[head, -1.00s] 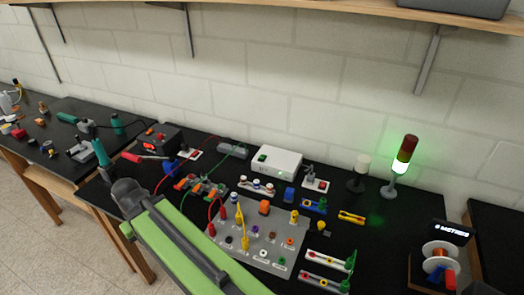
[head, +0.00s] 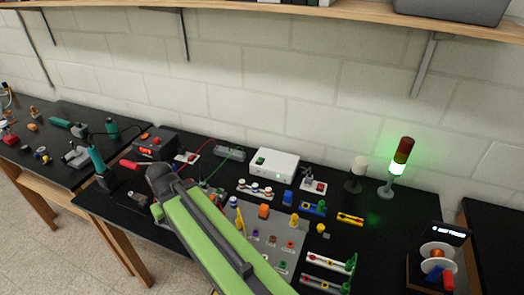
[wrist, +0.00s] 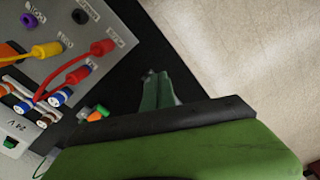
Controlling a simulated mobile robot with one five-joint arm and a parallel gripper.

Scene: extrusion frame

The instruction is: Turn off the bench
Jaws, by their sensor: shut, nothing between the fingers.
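A white power box (head: 275,163) with a green switch (head: 261,160) and a small green light stands at the back of the black bench (head: 370,235). The stack light (head: 397,165) to its right glows green, with a dark red section on top. A small white plate with a red switch (head: 318,186) sits between them. In the wrist view, my gripper (wrist: 151,76) is shut and empty, over the black bench edge beside the grey socket panel (wrist: 55,45). In the head view my arm hides the gripper. A white box marked 24 V (wrist: 14,135) shows at lower left in the wrist view.
Red and yellow leads (wrist: 72,62) stand up from the panel near my gripper. A soldering iron stand (head: 101,170) and a dark instrument (head: 155,143) are at the left. A spool with a display (head: 440,255) is at the right. A shelf overhangs the back.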

